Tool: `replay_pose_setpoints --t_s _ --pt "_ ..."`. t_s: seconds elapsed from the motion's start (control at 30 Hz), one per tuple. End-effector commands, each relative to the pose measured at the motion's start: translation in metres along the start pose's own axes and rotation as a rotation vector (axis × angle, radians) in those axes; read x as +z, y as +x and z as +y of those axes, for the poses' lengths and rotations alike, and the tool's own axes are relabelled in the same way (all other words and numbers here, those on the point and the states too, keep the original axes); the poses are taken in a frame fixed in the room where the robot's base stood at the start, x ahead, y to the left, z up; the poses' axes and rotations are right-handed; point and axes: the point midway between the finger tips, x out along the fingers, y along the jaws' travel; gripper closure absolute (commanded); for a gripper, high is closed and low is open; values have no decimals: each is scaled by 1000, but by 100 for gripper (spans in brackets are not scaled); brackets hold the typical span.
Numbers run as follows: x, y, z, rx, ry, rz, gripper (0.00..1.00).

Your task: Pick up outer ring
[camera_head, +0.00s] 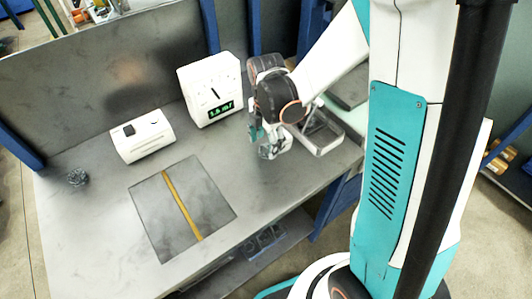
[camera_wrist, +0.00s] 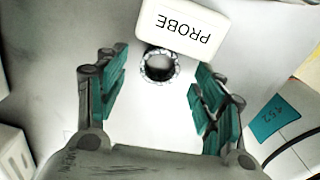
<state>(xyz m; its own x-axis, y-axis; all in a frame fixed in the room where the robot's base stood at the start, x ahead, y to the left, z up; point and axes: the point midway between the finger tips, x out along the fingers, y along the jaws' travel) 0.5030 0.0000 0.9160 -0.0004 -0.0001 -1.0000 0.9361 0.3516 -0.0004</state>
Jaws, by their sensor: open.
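A metal ring (camera_wrist: 147,72) lies in the wrist view between my fingers and beyond their middle, close against a white block marked PROBE (camera_wrist: 183,28). In the head view my gripper (camera_head: 268,146) hangs above the right part of the grey table. The ring is not discernible there.
A white box with a green display (camera_head: 211,90) stands behind. A white device (camera_head: 142,138) and a dark small object (camera_head: 78,177) are at left. A dark mat with a yellow strip (camera_head: 160,205) lies in front. A metal tray (camera_head: 325,146) is right of my gripper.

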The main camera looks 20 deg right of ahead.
Motion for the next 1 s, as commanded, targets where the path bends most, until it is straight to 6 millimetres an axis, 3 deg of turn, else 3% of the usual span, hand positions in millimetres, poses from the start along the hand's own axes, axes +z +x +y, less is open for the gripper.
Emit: replay_pose_setpoints --t_s 0.1,0.37,0.6,0.7,1.0 --pt "0 20 0 0 0 0 38" --pt "0 23 0 0 1 0 38" --pt "0 23 0 0 1 0 87" --pt "0 23 0 0 1 0 91" --pt "0 20 0 0 1 0 91"
